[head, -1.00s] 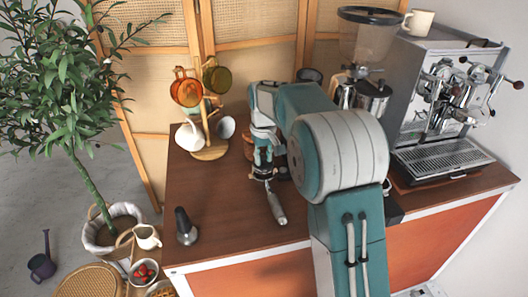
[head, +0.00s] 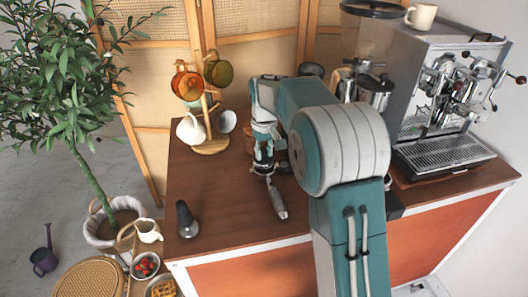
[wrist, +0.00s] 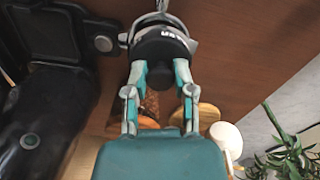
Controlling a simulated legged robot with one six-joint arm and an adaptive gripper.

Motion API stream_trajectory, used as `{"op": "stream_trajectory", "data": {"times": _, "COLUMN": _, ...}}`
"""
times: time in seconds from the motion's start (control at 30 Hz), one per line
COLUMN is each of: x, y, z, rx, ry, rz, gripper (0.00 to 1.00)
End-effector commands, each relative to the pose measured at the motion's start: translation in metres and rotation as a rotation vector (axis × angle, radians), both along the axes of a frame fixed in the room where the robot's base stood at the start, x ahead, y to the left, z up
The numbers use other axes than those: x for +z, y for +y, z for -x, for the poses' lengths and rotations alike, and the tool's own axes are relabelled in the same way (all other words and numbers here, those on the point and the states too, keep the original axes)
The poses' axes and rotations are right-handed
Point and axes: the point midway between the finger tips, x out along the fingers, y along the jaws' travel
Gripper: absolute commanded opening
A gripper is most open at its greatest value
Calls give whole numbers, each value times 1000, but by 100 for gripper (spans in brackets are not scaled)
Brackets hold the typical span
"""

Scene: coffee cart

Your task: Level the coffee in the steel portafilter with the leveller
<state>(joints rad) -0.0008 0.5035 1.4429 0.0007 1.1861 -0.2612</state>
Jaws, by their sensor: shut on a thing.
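The steel portafilter (head: 278,203) lies on the brown counter, its handle pointing toward the front edge. Its steel rim (wrist: 131,36) shows at the top of the wrist view. My gripper (wrist: 162,66) is shut on the black round leveller (wrist: 160,48), and it also shows in the head view (head: 263,160). The leveller sits over the portafilter's basket and appears to be at its rim. I cannot tell whether it touches the coffee, which is hidden beneath it.
The espresso machine (head: 446,90) stands at the right. A large black object (wrist: 40,120) is close by in the wrist view.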

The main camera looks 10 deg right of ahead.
Motion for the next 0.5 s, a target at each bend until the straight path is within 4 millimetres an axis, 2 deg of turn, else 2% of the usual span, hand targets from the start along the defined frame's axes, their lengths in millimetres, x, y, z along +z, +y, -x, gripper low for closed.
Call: {"op": "stream_trajectory", "data": {"times": 0.5, "x": -5, "y": -2, "z": 0, "rx": 0, "ry": 0, "rz": 0, "gripper": 0}}
